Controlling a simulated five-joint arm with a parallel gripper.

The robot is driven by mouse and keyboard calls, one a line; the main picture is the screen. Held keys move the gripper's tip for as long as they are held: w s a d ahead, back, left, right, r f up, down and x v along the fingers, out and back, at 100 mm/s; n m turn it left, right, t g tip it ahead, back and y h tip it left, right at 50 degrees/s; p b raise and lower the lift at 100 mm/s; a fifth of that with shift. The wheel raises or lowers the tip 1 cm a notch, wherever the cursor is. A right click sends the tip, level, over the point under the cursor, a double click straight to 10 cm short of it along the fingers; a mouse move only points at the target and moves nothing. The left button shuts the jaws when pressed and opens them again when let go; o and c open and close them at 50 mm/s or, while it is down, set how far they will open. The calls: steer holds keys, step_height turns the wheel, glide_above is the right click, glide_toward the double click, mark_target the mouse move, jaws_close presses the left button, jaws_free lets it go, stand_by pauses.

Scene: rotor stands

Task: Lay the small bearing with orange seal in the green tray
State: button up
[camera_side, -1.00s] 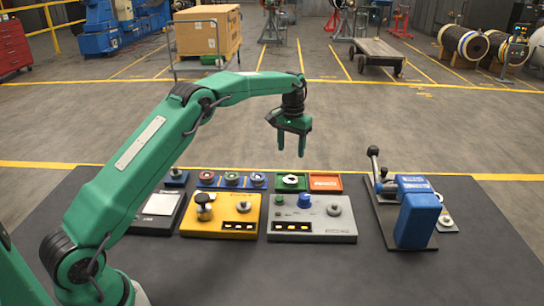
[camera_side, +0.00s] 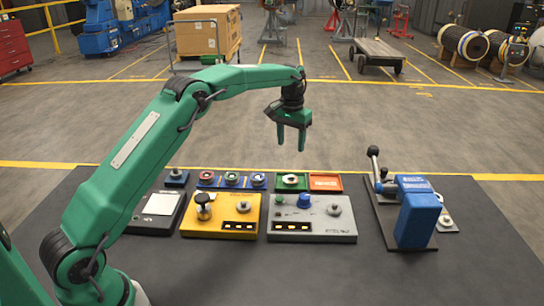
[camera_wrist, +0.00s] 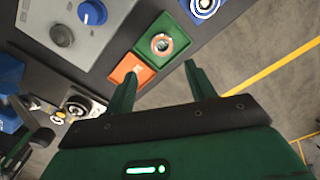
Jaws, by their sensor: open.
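The green tray (camera_side: 280,187) is at the back of the mat, and it also shows in the wrist view (camera_wrist: 176,27). A small pale metal ring (camera_side: 291,180) lies in it; in the wrist view this bearing (camera_wrist: 160,43) shows an orange-red ring around its centre. My gripper (camera_side: 291,146) is open and empty, in the air above and behind the tray. In the wrist view its two fingers (camera_wrist: 160,84) are spread apart, short of the tray, with nothing between them.
An orange tray (camera_side: 325,182) adjoins the green one. A blue rack (camera_side: 219,184) holds bearings with red, green and blue seals. A yellow panel (camera_side: 232,215), a grey panel (camera_side: 312,232) and a blue lever press (camera_side: 416,215) stand around. The mat's front is clear.

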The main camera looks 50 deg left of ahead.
steer(key=s+d+r+m+t, duration=0.1)
steer(key=s+d+r+t, duration=0.35)
steer(key=s+r, duration=1.2)
steer(key=s+d+f, duration=0.2)
steer(key=s+f, duration=0.1)
steer(key=s, duration=0.8)
steer(key=s+d+f+m, duration=0.1)
steer(key=s+d+f, duration=0.2)
steer(key=s, duration=0.8)
steer(key=shift+s+f+m+t, duration=0.15)
steer(key=shift+s+m+t, duration=0.15)
steer(key=shift+s+t, duration=0.15)
